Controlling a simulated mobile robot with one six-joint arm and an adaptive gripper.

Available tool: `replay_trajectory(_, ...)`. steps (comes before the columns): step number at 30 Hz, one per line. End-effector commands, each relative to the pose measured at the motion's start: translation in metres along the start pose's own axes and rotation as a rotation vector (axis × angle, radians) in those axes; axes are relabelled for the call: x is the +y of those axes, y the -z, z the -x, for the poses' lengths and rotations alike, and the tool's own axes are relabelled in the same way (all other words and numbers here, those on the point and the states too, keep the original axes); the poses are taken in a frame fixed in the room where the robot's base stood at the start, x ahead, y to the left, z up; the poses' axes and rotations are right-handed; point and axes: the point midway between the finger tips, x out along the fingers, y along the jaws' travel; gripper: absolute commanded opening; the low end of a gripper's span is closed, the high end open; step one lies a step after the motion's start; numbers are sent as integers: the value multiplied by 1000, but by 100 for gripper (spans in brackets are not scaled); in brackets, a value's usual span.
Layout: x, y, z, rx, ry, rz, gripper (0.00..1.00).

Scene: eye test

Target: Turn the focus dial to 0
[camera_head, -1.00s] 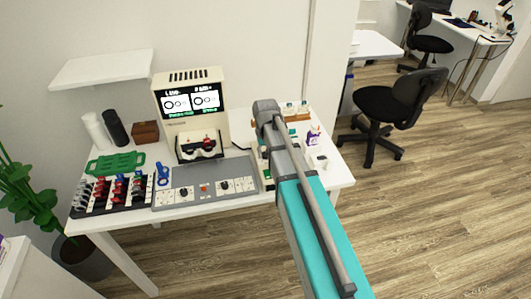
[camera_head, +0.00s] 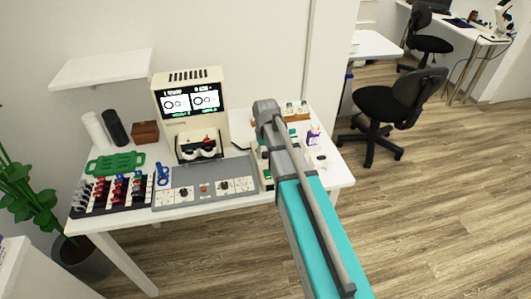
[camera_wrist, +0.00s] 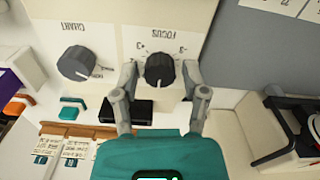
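The focus dial (camera_wrist: 159,70) is a dark ribbed knob on a cream panel in the wrist view, where its FOCUS label appears upside down. The scale shows +3 on the picture's left and -3 on its right. In the head view I cannot make out the dial or the fingers near my arm. The tester's screen (camera_head: 191,102) is lit, its text too small to read.
A similar CHART dial (camera_wrist: 77,65) sits beside the focus dial, with a teal button (camera_wrist: 72,100) and a black block (camera_wrist: 126,110) close by. A grey panel with knobs (camera_head: 205,190) lies in front of the tester. A black rack (camera_head: 112,196) stands at the table's left.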

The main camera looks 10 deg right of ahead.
Motion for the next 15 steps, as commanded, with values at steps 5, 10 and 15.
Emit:
replay_trajectory(5, 0, 0, 0, 1, -1, -1, 73)
replay_trajectory(10, 0, 0, 0, 1, -1, -1, 73)
replay_trajectory(15, 0, 0, 0, 1, -1, -9, 73)
